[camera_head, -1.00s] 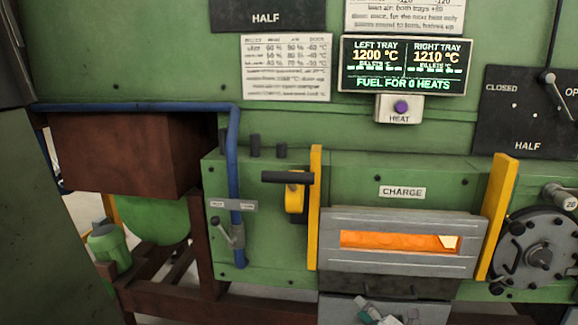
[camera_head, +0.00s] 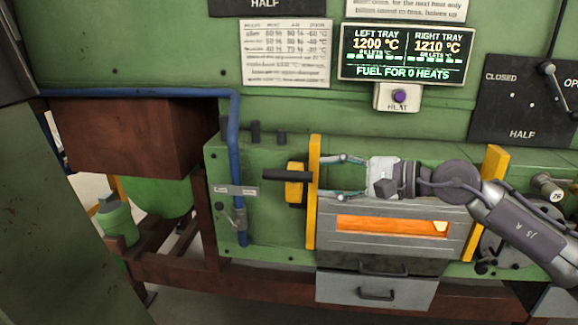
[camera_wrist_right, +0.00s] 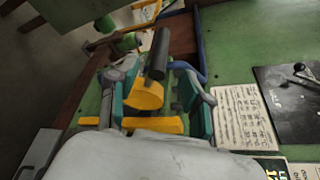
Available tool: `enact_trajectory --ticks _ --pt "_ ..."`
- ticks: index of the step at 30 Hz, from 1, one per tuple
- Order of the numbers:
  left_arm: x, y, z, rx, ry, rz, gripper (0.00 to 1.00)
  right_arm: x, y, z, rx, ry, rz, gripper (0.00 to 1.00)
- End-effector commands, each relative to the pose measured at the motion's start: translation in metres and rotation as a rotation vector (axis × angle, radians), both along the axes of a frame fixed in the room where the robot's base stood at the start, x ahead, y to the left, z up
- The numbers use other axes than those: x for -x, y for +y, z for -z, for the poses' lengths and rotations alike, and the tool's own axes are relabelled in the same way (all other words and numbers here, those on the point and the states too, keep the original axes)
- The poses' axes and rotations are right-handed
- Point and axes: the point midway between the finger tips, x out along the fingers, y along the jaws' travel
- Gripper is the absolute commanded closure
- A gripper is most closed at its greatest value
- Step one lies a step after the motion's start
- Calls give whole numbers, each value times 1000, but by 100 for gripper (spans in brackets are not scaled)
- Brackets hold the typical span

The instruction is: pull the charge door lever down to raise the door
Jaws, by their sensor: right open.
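The charge door lever has a dark horizontal handle (camera_head: 288,175) on a yellow hub (camera_head: 294,186), left of the door's left yellow post (camera_head: 313,190). It also shows in the right wrist view, with its dark handle (camera_wrist_right: 157,55) and yellow hub (camera_wrist_right: 144,92). My right gripper (camera_head: 322,176) reaches in from the right in front of the door, its open fingers pointing at the lever; in the wrist view the fingers (camera_wrist_right: 150,95) stand either side of the hub. Whether they touch it is unclear. The grey charge door (camera_head: 395,240) has a glowing orange window (camera_head: 390,225). My left gripper is not seen.
A blue pipe (camera_head: 235,140) with a small valve lever (camera_head: 238,213) runs left of the charge lever. The right yellow post (camera_head: 488,195) stands by my right arm. A drawer (camera_head: 376,289) is below the door. A heat button (camera_head: 399,97) is above.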

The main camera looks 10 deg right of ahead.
Motion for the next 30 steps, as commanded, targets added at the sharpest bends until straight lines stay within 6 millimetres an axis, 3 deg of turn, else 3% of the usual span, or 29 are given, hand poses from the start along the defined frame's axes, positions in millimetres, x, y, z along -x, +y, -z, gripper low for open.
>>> enact_trajectory --ticks 1,3,12,26,30 --pt "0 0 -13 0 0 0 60 -6 12 -5 -1 2 -5 50" --pt "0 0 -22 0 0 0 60 -15 24 -2 -3 3 -5 50" --pt "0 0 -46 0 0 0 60 -43 65 13 -4 4 -1 50" --pt "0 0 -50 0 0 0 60 -51 75 19 -3 3 1 50" --pt "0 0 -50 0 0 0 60 -50 75 19 -3 3 1 72"
